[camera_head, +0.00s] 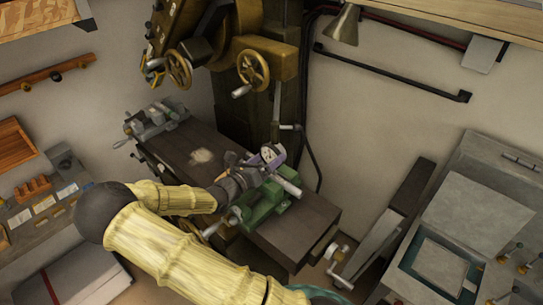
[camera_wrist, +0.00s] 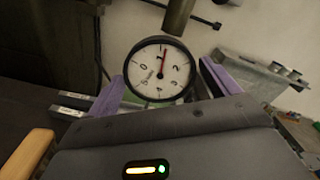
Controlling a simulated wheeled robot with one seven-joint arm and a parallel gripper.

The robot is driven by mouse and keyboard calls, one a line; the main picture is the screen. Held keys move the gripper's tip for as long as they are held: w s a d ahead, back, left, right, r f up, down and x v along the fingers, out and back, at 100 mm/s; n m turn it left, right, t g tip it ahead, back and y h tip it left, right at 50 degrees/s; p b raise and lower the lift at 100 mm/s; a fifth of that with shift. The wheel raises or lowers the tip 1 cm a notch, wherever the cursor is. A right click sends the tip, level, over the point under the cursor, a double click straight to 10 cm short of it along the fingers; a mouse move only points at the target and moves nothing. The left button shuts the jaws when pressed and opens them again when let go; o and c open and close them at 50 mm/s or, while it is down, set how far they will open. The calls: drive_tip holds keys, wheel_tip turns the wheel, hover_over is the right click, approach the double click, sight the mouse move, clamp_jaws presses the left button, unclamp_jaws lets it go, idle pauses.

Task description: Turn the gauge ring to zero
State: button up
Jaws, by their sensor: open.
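The dial gauge (camera_wrist: 160,70) faces the wrist camera, with a white face and a dark ring around it. Its red needle points nearly straight up, while the 0 on the face sits left of the needle. The gauge also shows small in the head view (camera_head: 269,153). My gripper (camera_wrist: 164,82) is open, with one purple finger on each side of the gauge. The head view shows my gripper (camera_head: 262,163) close at the gauge, above the green vise (camera_head: 262,207). Whether a finger touches the ring cannot be told; the gripper body covers the area below the dial.
The milling machine's brass handwheels (camera_head: 252,69) and dark column stand behind the gauge. The dark machine table (camera_head: 300,228) carries the green vise and a grey fixture (camera_head: 157,120) at its left end. A grey cabinet (camera_head: 470,205) stands at the right.

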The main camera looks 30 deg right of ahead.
drive_tip(key=c, duration=0.5)
